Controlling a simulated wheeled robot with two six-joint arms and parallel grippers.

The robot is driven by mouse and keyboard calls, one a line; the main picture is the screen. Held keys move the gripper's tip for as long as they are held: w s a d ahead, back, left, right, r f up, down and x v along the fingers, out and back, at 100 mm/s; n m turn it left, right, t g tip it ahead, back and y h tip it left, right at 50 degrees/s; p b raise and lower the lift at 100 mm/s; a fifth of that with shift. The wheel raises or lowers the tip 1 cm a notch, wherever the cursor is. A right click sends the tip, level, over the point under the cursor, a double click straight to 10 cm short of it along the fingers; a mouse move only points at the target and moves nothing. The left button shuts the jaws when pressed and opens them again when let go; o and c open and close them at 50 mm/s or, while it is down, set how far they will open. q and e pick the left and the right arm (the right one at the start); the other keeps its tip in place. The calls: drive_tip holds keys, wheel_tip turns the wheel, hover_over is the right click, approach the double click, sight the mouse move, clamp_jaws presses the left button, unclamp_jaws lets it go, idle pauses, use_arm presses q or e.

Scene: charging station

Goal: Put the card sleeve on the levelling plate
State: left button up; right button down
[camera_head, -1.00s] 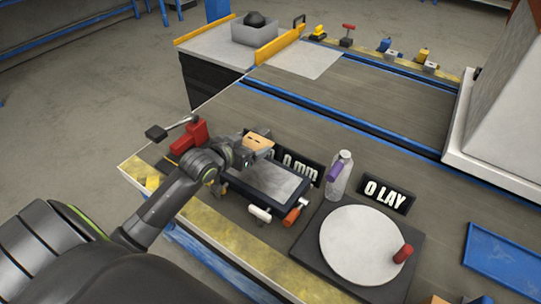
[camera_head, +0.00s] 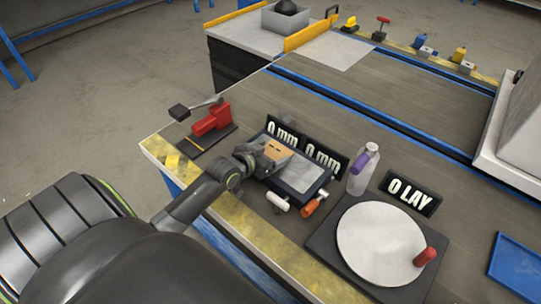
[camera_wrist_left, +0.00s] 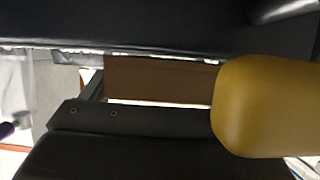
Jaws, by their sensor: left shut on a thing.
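My left gripper (camera_head: 258,158) is shut on the tan card sleeve (camera_head: 277,149). It holds the sleeve low at the left part of the levelling plate (camera_head: 308,174), a dark-framed plate with a grey top. I cannot tell whether the sleeve touches the plate. In the left wrist view the brown side of the sleeve (camera_wrist_left: 160,80) shows between the dark fingers. My right gripper is not in view.
Two "0 mm" displays (camera_head: 323,159) stand behind the plate; white and orange knobs (camera_head: 314,203) are in front. A red toggle clamp (camera_head: 211,120) is left, a purple-marked bottle (camera_head: 361,172) right, then a round white disc (camera_head: 380,243) and "0 LAY" sign (camera_head: 410,193).

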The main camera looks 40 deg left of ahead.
use_arm(q)
drive_tip(key=shift+f, duration=0.15)
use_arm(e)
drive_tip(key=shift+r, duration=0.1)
use_arm(q)
drive_tip(key=shift+f, duration=0.2)
drive_tip(key=o, duration=1)
drive_tip(key=shift+r, duration=0.1)
drive_tip(key=shift+c, duration=0.2)
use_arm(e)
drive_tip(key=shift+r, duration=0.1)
use_arm(q)
drive_tip(key=shift+s+r, duration=0.1)
drive_tip(key=shift+r, duration=0.1)
drive_tip(key=p+v, duration=0.3)
drive_tip(key=v, duration=0.8)
drive_tip(key=shift+s, duration=0.35)
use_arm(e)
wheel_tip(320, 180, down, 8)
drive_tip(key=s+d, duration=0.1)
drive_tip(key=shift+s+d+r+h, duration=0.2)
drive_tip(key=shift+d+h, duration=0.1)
